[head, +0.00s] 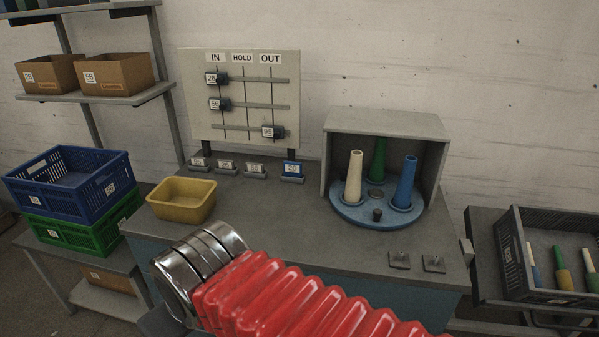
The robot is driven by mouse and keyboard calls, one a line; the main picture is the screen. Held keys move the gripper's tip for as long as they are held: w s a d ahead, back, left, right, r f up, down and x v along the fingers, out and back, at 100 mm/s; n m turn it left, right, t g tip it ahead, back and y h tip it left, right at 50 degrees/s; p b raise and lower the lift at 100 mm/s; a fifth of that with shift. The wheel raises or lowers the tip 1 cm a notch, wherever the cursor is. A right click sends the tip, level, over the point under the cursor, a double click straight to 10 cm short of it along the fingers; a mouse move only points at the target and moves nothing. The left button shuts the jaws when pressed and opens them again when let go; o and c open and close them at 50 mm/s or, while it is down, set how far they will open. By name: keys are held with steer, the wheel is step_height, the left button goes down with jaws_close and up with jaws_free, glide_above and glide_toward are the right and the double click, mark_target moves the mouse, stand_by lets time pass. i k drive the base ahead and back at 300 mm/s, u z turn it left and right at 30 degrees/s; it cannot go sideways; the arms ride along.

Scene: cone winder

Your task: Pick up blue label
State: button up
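A red ribbed sleeve and shiny metal rings of my arm fill the bottom middle of the view, in front of the worktop and apart from the blue label in the picture. My gripper's fingers do not show.
A yellow bin (181,203) stands left of the label row. The IN/HOLD/OUT board (240,70) rises behind it. A grey housing (386,122) with a blue turntable (348,212) and coloured cones stands at right. The worktop between the row and the turntable is clear.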

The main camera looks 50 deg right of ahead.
mark_target(291, 168)
steer(key=u, duration=0.05)
steer(key=i, duration=1)
steer(key=z, duration=0.05)
